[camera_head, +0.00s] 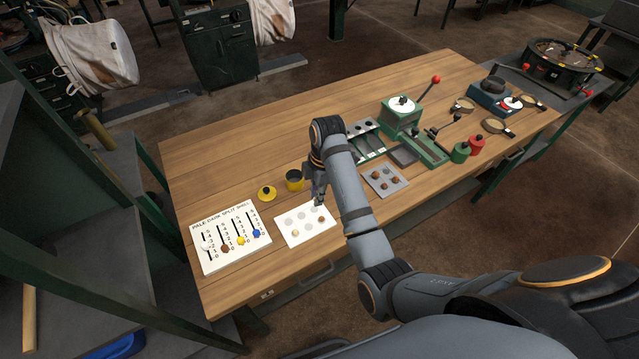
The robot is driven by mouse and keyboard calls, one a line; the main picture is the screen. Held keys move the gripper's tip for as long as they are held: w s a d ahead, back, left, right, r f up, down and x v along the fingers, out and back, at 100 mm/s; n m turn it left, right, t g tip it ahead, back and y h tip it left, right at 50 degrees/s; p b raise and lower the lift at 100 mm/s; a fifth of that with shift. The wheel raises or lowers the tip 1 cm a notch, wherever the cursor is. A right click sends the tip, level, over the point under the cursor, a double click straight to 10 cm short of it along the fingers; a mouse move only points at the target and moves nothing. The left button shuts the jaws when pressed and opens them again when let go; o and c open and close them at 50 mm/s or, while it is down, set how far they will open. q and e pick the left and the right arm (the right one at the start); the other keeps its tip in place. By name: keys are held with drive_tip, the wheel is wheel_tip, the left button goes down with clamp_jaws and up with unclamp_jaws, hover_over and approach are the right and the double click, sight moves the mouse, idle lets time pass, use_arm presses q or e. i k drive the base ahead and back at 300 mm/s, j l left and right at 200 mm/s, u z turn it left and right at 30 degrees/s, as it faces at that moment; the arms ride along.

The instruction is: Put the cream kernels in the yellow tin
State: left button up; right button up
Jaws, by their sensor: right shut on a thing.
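The yellow tin (294,181) stands upright and open on the wooden table. Its yellow lid (267,193) with a dark knob lies to its left. A white card (305,239) with round spots lies in front of the tin. A cream kernel (295,233) sits at its left and a tan-brown kernel (321,219) at its right; other pale spots are too small to tell apart. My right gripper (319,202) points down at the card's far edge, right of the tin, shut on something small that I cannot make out. My left gripper is out of view.
A board with coloured sliders (230,240) lies at the left. A grey tray with brown kernels (383,181) lies right of my forearm. The table's far left is clear.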

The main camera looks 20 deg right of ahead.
sight(290, 186)
drive_tip(key=z, duration=0.35)
drive_tip(key=u, duration=1.1)
drive_tip(key=i+l, duration=0.1)
drive_tip(key=l, duration=0.4)
drive_tip(key=i+l+u, duration=0.1)
drive_tip(key=l, duration=0.4)
drive_tip(key=l+u, duration=0.1)
drive_tip(key=l, duration=0.35)
drive_tip(key=i, duration=0.05)
